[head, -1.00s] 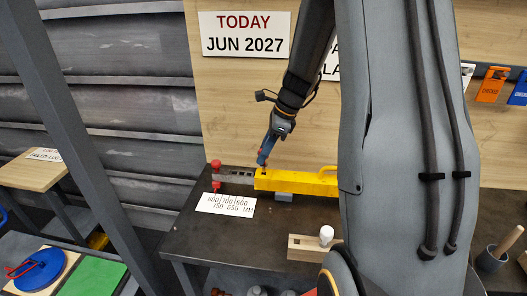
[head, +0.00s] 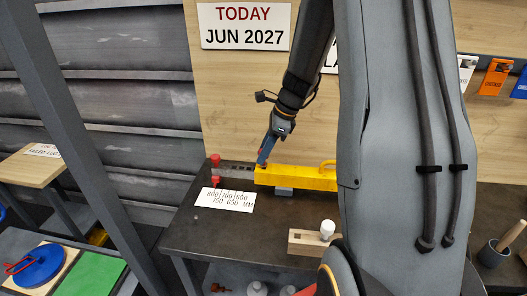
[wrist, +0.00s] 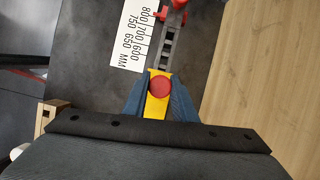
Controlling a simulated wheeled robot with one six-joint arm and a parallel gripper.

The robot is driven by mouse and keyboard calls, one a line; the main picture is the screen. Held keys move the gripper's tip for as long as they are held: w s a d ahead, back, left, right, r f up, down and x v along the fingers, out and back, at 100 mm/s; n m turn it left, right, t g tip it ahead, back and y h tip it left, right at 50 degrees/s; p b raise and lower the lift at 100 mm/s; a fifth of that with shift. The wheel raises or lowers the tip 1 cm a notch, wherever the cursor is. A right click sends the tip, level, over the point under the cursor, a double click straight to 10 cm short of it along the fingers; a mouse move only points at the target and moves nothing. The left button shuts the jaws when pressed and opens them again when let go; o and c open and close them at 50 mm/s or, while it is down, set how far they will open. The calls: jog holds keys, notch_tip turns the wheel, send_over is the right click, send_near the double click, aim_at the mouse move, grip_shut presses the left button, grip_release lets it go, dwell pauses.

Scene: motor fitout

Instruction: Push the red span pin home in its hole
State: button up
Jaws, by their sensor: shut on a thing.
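The yellow beam (head: 300,179) lies on the dark workbench, with a grey slotted bar (head: 237,171) reaching out of its left end. My gripper (head: 262,162) points down over the beam's left end. In the wrist view its blue fingers (wrist: 160,98) stand on both sides of the round head of the red span pin (wrist: 160,86) and are shut on it. The pin sits at the end of the yellow beam, which also shows in the wrist view (wrist: 157,112). The pin's shank and the hole are hidden under its head.
A red fitting (head: 215,160) stands at the bar's far left end. A white card with numbers (head: 226,199) lies in front of the bar. A wooden block (head: 303,243) with a white-topped piece (head: 327,229) is near the bench front. The wooden wall stands behind.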

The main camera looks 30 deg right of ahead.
jog(key=shift+f, duration=0.5)
jog(key=o, duration=1.1)
jog(key=shift+o, duration=0.2)
jog(key=b+v, duration=0.2)
jog(key=v, duration=0.5)
jog(key=shift+d+r, duration=0.15)
jog(key=shift+r, duration=0.2)
jog(key=s+a+f+n+h, duration=0.2)
jog(key=s+a+n, duration=0.5)
jog(key=n, duration=0.4)
jog(key=s+a+f+n+h+b, duration=0.1)
jog(key=s+a+f+n+h, duration=0.1)
jog(key=s+a+f+n, duration=0.2)
jog(key=s+a+n, duration=0.3)
jog(key=s+n, duration=0.2)
jog(key=n, duration=0.3)
jog(key=shift+s+f+n+g, duration=0.25)
jog(key=shift+s+n+g, duration=0.05)
jog(key=shift+s+g, duration=0.1)
